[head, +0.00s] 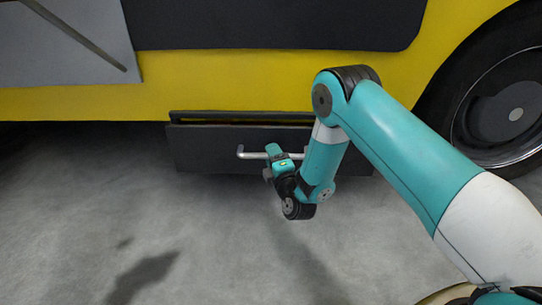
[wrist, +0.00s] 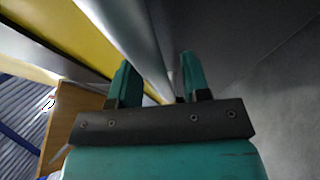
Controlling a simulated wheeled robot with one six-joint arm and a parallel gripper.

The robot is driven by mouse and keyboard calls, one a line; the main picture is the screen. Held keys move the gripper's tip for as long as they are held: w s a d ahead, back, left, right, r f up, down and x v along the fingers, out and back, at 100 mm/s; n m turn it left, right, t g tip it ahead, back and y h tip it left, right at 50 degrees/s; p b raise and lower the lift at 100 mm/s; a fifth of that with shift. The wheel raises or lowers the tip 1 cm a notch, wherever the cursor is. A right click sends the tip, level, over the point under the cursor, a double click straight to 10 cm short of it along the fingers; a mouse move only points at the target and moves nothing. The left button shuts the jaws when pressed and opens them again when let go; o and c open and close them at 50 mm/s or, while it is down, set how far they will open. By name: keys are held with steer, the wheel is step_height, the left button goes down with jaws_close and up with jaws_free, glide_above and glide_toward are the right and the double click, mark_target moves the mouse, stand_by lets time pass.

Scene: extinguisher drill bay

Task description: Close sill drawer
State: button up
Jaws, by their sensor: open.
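The sill drawer (head: 210,150) is a dark grey panel under the yellow vehicle side. Its front stands a little out from the dark frame behind it, with a narrow gap along the top. A pale metal bar handle (head: 250,155) runs across the front. My gripper (head: 272,158) is at the handle and hides part of it. In the wrist view the handle (wrist: 125,35) passes between the two teal fingers of my gripper (wrist: 157,80), which are apart. Whether either finger touches the bar I cannot tell.
The yellow vehicle body (head: 230,82) rises above the drawer. A black wheel (head: 490,100) stands at the right. The grey concrete floor (head: 90,220) in front is clear. A tan box-like surface (wrist: 62,125) shows at the left of the wrist view.

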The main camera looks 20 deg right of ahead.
jaws_close()
steer(key=shift+w+r, duration=0.1)
steer(key=shift+w, duration=0.1)
steer(key=shift+w+d+p, duration=0.35)
steer(key=shift+w+p, duration=0.55)
steer(key=shift+p, duration=0.15)
steer(key=shift+w+d+p, duration=0.3)
steer(key=shift+w+p, duration=0.6)
steer(key=shift+p, duration=0.1)
jaws_free()
